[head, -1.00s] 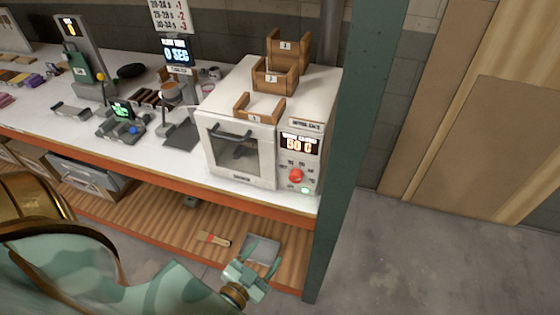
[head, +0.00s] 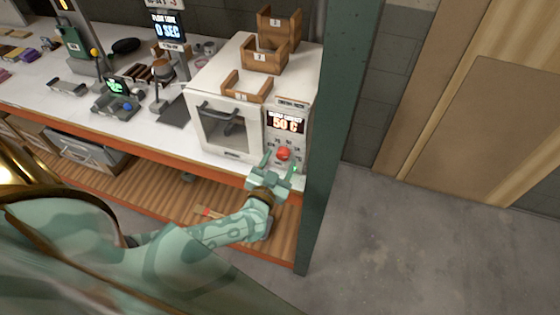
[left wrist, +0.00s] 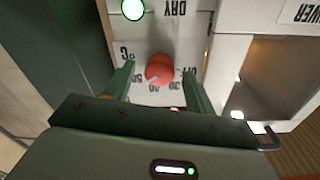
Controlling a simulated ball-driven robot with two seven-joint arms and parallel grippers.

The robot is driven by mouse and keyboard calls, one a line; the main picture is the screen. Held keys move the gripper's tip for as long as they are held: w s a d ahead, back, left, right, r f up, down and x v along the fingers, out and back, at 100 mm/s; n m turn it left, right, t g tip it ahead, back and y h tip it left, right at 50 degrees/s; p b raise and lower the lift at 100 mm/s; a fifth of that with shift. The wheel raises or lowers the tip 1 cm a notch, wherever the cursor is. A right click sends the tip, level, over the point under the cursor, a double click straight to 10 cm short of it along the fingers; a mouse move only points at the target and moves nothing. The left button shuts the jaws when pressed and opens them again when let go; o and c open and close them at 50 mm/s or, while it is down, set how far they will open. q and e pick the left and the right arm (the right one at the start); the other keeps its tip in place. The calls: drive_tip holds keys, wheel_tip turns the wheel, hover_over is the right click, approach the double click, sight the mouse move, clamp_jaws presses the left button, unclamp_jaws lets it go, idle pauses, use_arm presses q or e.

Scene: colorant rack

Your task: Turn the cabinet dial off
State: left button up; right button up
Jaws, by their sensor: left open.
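The white cabinet (head: 221,141) stands at the right end of the bench, with a dark window and a handle on its door. Its red dial (head: 283,153) is on the right-hand panel, under a display reading 50 C. In the left wrist view the dial (left wrist: 159,68) sits between the fingers, with numbers printed around it. My left gripper (head: 279,162) is open, its fingers pointing at the panel on either side of the dial. I cannot tell whether they touch it. A green light (left wrist: 133,9) shows on the panel. My right gripper is not in view.
Wooden bins (head: 264,55) stand on the cabinet top. A dark green post (head: 337,120) rises just right of the cabinet. The orange bench edge (head: 165,155) and a wooden lower shelf (head: 160,182) lie below. Other bench instruments stand to the left.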

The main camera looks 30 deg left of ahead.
use_arm(q)
drive_tip(key=shift+w+a, duration=0.1)
drive_tip(key=shift+w, duration=0.35)
drive_tip(key=c, duration=1)
